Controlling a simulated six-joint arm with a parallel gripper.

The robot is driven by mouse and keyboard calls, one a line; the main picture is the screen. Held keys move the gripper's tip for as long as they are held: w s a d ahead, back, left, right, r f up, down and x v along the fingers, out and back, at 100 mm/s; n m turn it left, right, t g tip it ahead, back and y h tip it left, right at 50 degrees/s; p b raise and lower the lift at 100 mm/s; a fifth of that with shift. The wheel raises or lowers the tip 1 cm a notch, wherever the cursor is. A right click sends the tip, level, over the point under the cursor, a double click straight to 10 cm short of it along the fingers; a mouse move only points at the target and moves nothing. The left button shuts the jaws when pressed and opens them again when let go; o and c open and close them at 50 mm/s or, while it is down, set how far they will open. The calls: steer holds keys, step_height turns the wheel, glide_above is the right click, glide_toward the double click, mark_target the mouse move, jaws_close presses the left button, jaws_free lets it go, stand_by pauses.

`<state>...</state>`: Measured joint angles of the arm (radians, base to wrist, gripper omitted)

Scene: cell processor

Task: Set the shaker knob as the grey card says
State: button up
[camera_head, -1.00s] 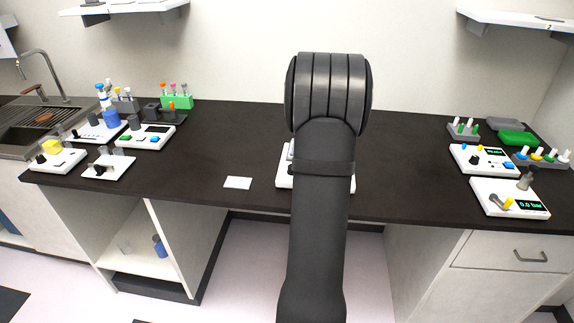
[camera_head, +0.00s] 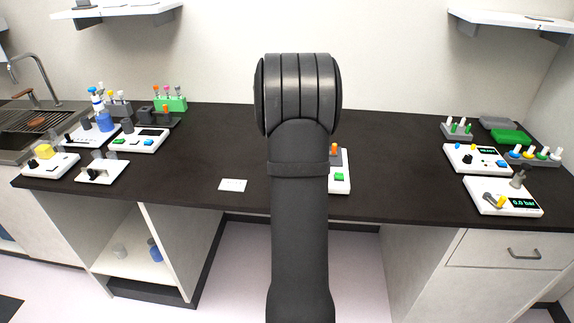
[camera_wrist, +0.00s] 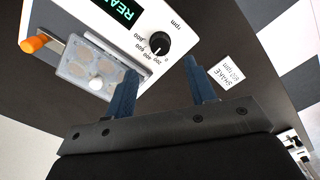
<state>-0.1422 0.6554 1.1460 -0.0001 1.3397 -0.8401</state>
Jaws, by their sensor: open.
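The shaker (camera_wrist: 185,15) is a white box with a black knob (camera_wrist: 159,42), an rpm scale around it and a green-lit display (camera_wrist: 118,10). The knob's exact setting is too small to read. My gripper (camera_wrist: 160,66) is open and empty, with its two blue fingers short of the knob and on either side of it in the wrist view. A pale card (camera_wrist: 226,72) lies beside the shaker; it reads SHAKE and a number in rpm that I cannot read surely. In the head view, the card (camera_head: 232,185) lies left of my arm, which hides much of the shaker (camera_head: 345,187).
Other devices stand left (camera_head: 138,139) and right (camera_head: 503,197) on the dark bench (camera_head: 410,165). The bench between them is mostly clear.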

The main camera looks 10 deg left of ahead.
step_height(320, 180, down, 7)
steer(key=shift+f, duration=0.2)
steer(key=c, duration=1)
